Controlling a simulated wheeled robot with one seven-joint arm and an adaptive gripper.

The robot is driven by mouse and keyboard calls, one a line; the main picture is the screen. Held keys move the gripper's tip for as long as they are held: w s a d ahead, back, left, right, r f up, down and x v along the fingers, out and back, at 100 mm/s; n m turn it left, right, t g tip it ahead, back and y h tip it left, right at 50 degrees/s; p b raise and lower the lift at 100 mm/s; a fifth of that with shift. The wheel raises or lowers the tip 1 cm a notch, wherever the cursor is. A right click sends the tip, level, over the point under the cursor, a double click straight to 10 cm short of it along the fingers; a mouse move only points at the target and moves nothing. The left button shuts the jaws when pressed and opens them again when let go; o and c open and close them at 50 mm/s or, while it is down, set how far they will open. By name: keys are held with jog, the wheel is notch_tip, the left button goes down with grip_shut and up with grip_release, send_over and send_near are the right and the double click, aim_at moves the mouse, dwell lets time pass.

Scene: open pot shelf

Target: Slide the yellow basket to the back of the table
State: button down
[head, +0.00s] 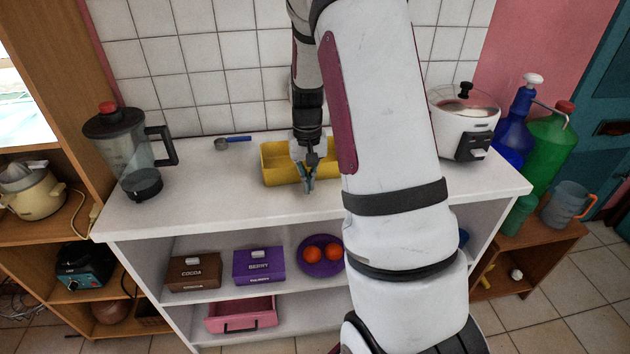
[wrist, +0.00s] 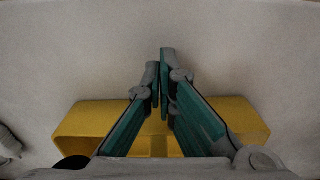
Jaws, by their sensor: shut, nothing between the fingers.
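The yellow basket (head: 279,166) stands on the white table top (head: 225,198), near its middle and toward the tiled wall. My arm hides the basket's right part in the head view. My gripper (head: 308,188) points down at the basket's front side, with its fingertips low near the table top. In the wrist view the gripper (wrist: 162,75) has its teal fingers together with nothing between them. The yellow basket (wrist: 90,125) shows behind and on both sides of the fingers there. I cannot tell whether the fingers touch the basket.
A blender (head: 130,155) stands at the table's left, and a blue-handled scoop (head: 232,140) lies near the wall. A white rice cooker (head: 463,120) stands at the right. The table in front of the basket is clear. Boxes and a plate of oranges (head: 312,254) sit on the shelf below.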

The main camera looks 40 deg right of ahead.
jog(key=shift+w+d+b, duration=0.25)
jog(key=shift+w+d, duration=0.15)
jog(key=shift+w, duration=0.25)
jog(key=shift+w+d+b, duration=0.25)
jog(key=shift+w+d, duration=0.1)
jog(key=shift+w, duration=0.3)
jog(key=shift+w+d+b, duration=0.3)
jog(key=shift+w+d, duration=0.1)
jog(key=shift+w, duration=0.25)
jog(key=shift+w+d+b, duration=0.25)
jog(key=shift+w+d, duration=0.15)
jog(key=shift+w, duration=0.2)
jog(key=shift+w+d+b, duration=0.3)
jog(key=shift+w+d, duration=0.1)
jog(key=shift+w, duration=0.25)
jog(key=shift+w+d+b, duration=0.3)
jog(key=shift+w+d, duration=0.1)
jog(key=shift+w, duration=0.25)
jog(key=shift+w+d, duration=0.1)
jog(key=shift+w, duration=0.05)
